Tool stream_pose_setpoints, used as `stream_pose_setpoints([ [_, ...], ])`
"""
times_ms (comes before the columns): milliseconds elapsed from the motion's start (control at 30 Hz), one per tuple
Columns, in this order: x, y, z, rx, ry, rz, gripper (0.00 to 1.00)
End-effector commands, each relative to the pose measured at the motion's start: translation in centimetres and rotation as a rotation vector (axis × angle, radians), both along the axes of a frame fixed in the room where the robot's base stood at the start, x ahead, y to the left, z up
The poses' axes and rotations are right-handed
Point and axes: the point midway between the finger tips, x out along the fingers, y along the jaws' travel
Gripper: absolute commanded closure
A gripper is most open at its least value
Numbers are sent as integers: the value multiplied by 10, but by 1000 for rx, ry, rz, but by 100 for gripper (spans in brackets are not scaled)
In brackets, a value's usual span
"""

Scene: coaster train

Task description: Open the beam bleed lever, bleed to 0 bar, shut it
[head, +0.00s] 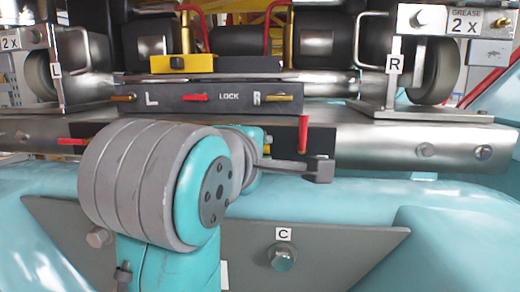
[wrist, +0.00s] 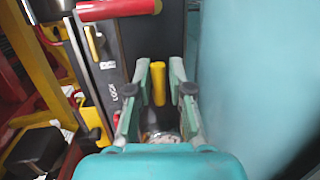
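My gripper (wrist: 160,78) is open in the wrist view, one finger on each side of a yellow handle (wrist: 158,84), with a visible gap on both sides. The handle is on a dark plate (wrist: 150,40). In the head view my arm mostly covers this spot; only a small yellow bit shows beside my wrist. A red lever (head: 303,134) stands upright to the right on the dark plate; it also shows at the top of the wrist view (wrist: 115,9). No label reading beam bleed and no pressure gauge is legible, so I cannot tell which handle is the bleed lever.
Above is a black panel (head: 228,104) marked L, LOCK and R with small red and yellow levers. Another red handle (head: 72,141) lies at left. A bolt (head: 282,257) marked C is below. The teal beam (head: 400,198) runs close under my arm.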

Motion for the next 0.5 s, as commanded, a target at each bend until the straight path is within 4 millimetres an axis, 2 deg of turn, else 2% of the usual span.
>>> stream_pose_setpoints([
  [367, -1, 1, 1, -1, -2, 1, 61],
  [500, -11, 3, 4, 1, -5, 3, 61],
])
